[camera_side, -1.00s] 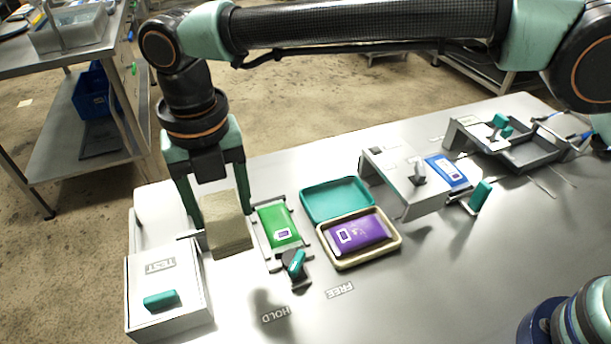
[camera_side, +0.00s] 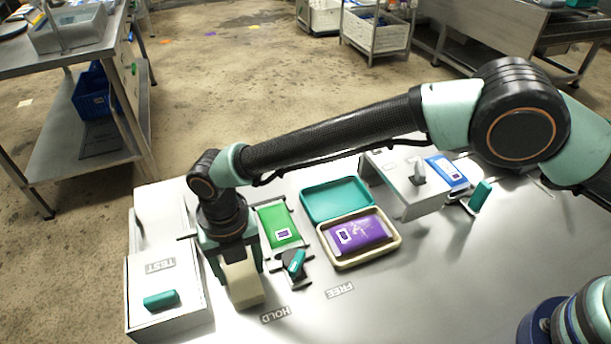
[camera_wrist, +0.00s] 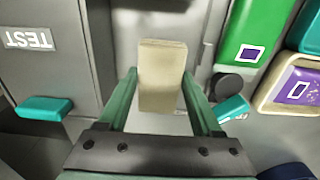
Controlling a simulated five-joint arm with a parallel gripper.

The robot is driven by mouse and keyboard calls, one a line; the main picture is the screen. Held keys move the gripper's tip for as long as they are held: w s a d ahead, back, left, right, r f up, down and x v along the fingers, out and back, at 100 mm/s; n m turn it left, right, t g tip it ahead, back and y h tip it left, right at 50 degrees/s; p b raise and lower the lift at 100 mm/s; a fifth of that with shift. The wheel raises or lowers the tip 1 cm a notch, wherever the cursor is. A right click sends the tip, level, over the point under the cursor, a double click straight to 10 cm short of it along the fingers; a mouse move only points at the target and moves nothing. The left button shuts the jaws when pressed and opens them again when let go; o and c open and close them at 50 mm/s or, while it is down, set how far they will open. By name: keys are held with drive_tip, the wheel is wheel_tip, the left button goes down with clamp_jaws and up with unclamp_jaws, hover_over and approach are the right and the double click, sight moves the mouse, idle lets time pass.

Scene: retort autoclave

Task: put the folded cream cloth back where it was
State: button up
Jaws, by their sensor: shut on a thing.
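The folded cream cloth (camera_side: 243,283) is a beige block held upright between the fingers of my gripper (camera_side: 236,268). In the side view it is low over the metal table, between the TEST box and the HOLD label. I cannot tell whether its lower edge touches the table. In the wrist view the cloth (camera_wrist: 162,78) sits between the two green fingers of my gripper (camera_wrist: 160,92), which are shut on it.
The white TEST box (camera_side: 170,318) with a teal handle is close on the left. A green pouch (camera_side: 279,225) in a holder and a teal-handled latch (camera_side: 296,265) are close on the right. An open teal-lidded case (camera_side: 340,199) holds a purple pouch (camera_side: 358,235). Table front is clear.

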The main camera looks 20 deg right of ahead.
drive_tip(key=shift+f, duration=0.2)
drive_tip(key=o, duration=1.2)
